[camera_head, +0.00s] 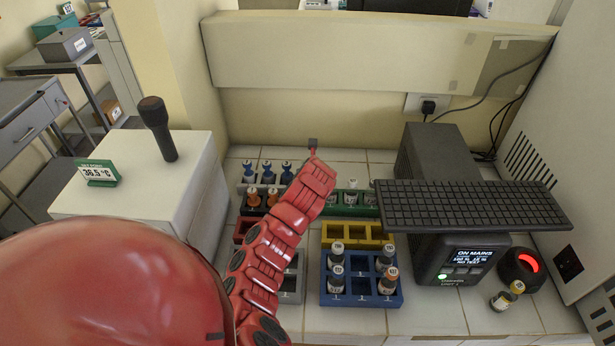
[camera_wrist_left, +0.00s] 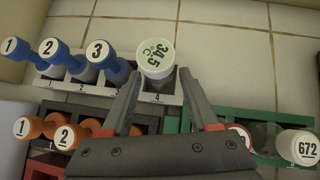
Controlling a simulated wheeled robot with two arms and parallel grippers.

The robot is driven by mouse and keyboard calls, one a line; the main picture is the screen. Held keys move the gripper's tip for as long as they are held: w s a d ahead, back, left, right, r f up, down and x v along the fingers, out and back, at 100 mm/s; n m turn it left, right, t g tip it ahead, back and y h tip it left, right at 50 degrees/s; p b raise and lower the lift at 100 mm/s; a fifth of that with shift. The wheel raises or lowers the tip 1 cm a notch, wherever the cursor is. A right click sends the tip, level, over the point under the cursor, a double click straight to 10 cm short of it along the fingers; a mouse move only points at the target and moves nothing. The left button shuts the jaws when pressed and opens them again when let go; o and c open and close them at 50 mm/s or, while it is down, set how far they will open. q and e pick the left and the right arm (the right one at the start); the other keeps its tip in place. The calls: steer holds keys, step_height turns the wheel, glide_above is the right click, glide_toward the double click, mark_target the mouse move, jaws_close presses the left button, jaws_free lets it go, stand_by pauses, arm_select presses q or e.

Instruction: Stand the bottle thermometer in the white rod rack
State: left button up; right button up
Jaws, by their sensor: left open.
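The bottle thermometer (camera_wrist_left: 156,58) shows its round pale cap reading 34.5 °C in the left wrist view. It is at slot 4 of the white rod rack (camera_wrist_left: 62,85), at the right end of the row. Its lower end is hidden, so I cannot tell how deep it sits. Rods with blue heads (camera_wrist_left: 50,50) numbered 1, 2 and 3 fill the other slots. My left gripper (camera_wrist_left: 162,76) is open, one finger on each side below the cap. In the head view my red left arm hides the thermometer; the blue rods (camera_head: 267,168) show left of it. My right gripper is not in view.
Orange-headed rods (camera_wrist_left: 67,136) stand in a dark rack in front. A green rack (camera_head: 350,208) is to the right. A yellow rack (camera_head: 357,243) and a blue rack (camera_head: 361,290) with bottles are nearer. A black device (camera_head: 458,258) stands right; a white box (camera_head: 140,190) stands left.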

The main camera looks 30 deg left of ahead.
arm_select(q)
steer(key=b+v, duration=0.2)
steer(key=v, duration=0.8)
steer(key=shift+s+d, duration=0.2)
steer(key=shift+s, duration=0.05)
steer(key=shift+r, duration=0.15)
